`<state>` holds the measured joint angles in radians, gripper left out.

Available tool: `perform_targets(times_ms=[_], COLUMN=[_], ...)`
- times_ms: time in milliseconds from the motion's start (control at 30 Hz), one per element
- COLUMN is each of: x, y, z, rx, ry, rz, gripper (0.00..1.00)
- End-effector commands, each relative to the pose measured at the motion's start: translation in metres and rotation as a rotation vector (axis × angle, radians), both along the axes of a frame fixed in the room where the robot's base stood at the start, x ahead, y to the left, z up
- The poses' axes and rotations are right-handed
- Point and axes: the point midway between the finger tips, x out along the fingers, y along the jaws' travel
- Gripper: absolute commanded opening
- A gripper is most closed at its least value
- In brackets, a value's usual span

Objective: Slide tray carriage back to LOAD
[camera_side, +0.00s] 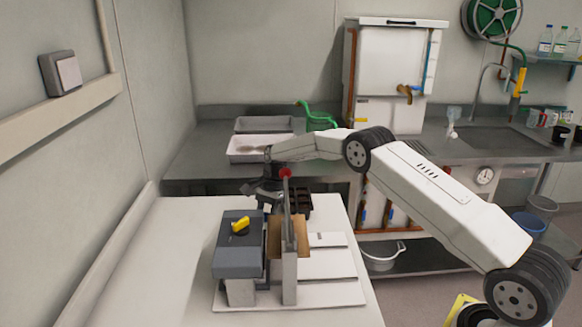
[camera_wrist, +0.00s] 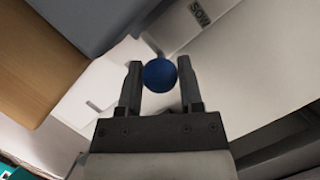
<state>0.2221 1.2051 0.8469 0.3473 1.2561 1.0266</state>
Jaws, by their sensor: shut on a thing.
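My gripper (camera_wrist: 160,80) is shut on a round blue knob (camera_wrist: 160,74) in the wrist view, one finger on each side of it. In the side view my gripper (camera_side: 264,194) is low behind the bench device, and the knob is hidden there. A black cell tray (camera_side: 299,203) shows behind the device, partly covered by its upright post. The carriage itself is not clearly seen. A pale plate marked "SOW" (camera_wrist: 197,18) lies beyond the knob in the wrist view. I cannot read a LOAD mark.
The device has a grey box (camera_side: 237,260) with a yellow knob (camera_side: 240,226), a brown panel (camera_side: 303,237), and a post near a red ball (camera_side: 285,173). The white table (camera_side: 165,265) is clear to its left. White trays (camera_side: 248,157) stand on the back counter.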

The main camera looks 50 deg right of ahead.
Motion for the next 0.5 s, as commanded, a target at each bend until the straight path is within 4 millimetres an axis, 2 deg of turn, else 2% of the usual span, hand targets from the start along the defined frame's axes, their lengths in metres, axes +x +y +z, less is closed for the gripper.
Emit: perform_targets(times_ms=[500], x=[-0.018], y=[-0.019], z=[0.001], rx=[-0.002], ry=[-0.001], rz=[-0.004], gripper=[0.14])
